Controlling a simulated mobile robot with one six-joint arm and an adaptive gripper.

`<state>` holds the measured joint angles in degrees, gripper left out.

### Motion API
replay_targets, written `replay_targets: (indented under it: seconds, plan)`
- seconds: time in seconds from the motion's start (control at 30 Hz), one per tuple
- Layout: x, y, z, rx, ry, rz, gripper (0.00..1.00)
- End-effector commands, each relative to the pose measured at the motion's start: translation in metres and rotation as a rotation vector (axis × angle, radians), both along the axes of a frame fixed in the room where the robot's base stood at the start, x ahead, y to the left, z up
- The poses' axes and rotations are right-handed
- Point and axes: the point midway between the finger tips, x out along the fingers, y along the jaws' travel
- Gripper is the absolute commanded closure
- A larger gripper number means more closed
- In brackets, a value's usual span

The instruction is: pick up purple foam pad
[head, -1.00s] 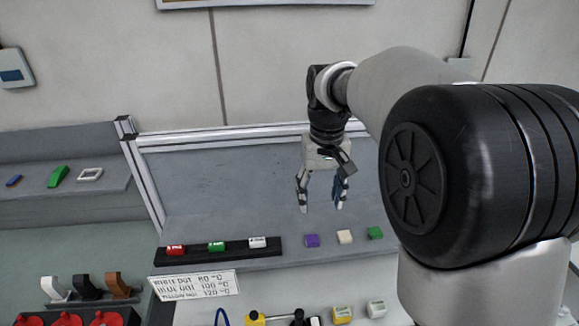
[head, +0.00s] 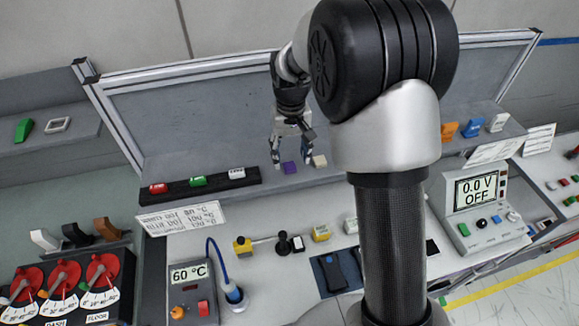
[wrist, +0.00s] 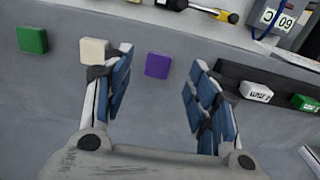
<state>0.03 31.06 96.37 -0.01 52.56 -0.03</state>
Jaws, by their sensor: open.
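The purple foam pad (head: 289,167) is a small purple block on the grey shelf, right of the black rail. In the wrist view the purple foam pad (wrist: 158,65) lies beyond and between the two fingertips, nearer the left finger. My gripper (head: 292,163) is open and empty, pointing down above the shelf close to the pad. In the wrist view my gripper (wrist: 157,70) shows both blue-padded fingers spread apart, not touching the pad. A cream pad (wrist: 94,51) sits beside the left fingertip, partly covered by it.
A green pad (wrist: 32,40) lies past the cream pad. The black rail (head: 212,189) with red, green and white blocks stands left of the purple pad. Below the shelf are a screwdriver (head: 262,242), a 60 °C unit (head: 190,290) and a voltage unit (head: 478,205).

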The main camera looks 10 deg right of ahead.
Motion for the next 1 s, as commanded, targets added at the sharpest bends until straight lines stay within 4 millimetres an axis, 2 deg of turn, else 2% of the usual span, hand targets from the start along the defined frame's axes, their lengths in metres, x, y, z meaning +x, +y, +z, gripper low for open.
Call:
replay_targets:
  seconds: [0.33,0.63,1.0]
  plan:
    - [0.002,-0.001,-0.046,0.000,0.003,0.000,0.47]
    - [0.002,-0.001,-0.051,0.000,0.000,0.000,0.47]
    - [0.002,-0.001,-0.050,0.000,0.000,0.000,0.71]
